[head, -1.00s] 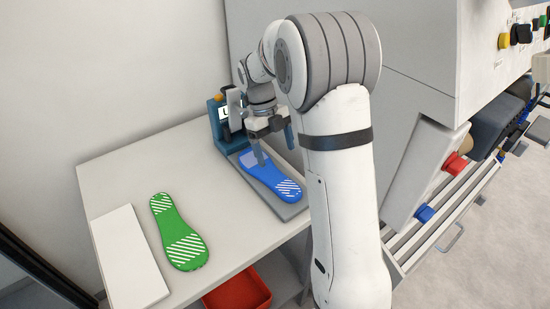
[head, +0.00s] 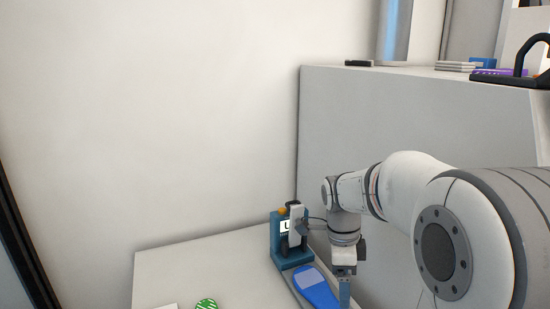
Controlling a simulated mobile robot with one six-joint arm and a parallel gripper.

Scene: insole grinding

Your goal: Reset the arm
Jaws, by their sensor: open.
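My arm reaches in from the right in the head view, bent at the elbow, with the wrist pointing down. My gripper (head: 343,283) hangs beside the right edge of a blue insole (head: 317,288) and holds nothing that I can see. Its fingertips are partly cut off by the bottom of the picture. The blue insole lies on a grey plate in front of a blue device (head: 290,240) with a white label. The insole's near end is out of the picture.
A green insole (head: 206,304) shows only its tip at the bottom edge of the white table (head: 200,265). A tall grey cabinet (head: 360,120) stands behind my arm, with small items on top. A white wall is at the left.

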